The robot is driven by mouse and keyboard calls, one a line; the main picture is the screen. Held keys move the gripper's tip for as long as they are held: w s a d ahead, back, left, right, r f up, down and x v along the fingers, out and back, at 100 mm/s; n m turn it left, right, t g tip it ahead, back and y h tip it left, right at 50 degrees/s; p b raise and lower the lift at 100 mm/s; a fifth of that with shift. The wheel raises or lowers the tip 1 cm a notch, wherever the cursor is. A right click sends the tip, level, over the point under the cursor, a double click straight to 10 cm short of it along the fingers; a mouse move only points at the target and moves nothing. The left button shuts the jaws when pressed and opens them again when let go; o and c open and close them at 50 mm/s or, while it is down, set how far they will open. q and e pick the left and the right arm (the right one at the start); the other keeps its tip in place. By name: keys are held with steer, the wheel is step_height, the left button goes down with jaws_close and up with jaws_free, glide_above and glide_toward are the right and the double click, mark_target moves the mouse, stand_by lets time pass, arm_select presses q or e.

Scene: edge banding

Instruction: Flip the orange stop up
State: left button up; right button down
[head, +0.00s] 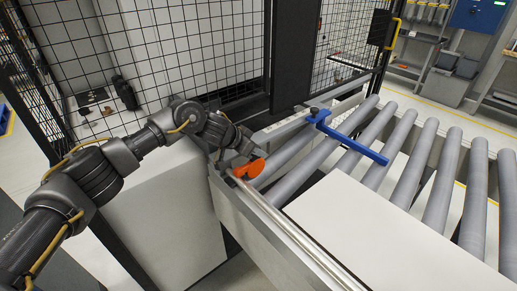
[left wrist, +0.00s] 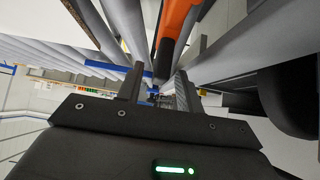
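The orange stop (head: 250,169) is at the near left corner of the roller conveyor, by the metal side rail. It looks low and tilted, and part of it is hidden behind my left gripper (head: 243,154). In the left wrist view the orange stop (left wrist: 178,18) is at the top, beyond the fingertips and slightly right of centre. My left gripper's two fingers (left wrist: 159,74) are apart, with nothing held between them. Whether a finger touches the stop cannot be told. My right gripper is in neither view.
A white panel (head: 360,225) lies on the grey rollers (head: 408,165). A blue bar (head: 345,139) crosses the rollers farther back. The metal side rail (head: 290,232) runs along the conveyor's near side. A black mesh fence (head: 190,50) stands behind my left arm.

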arm_select(q)
steer(key=shift+x, duration=1.25)
steer(key=shift+c, duration=0.3)
jaws_close()
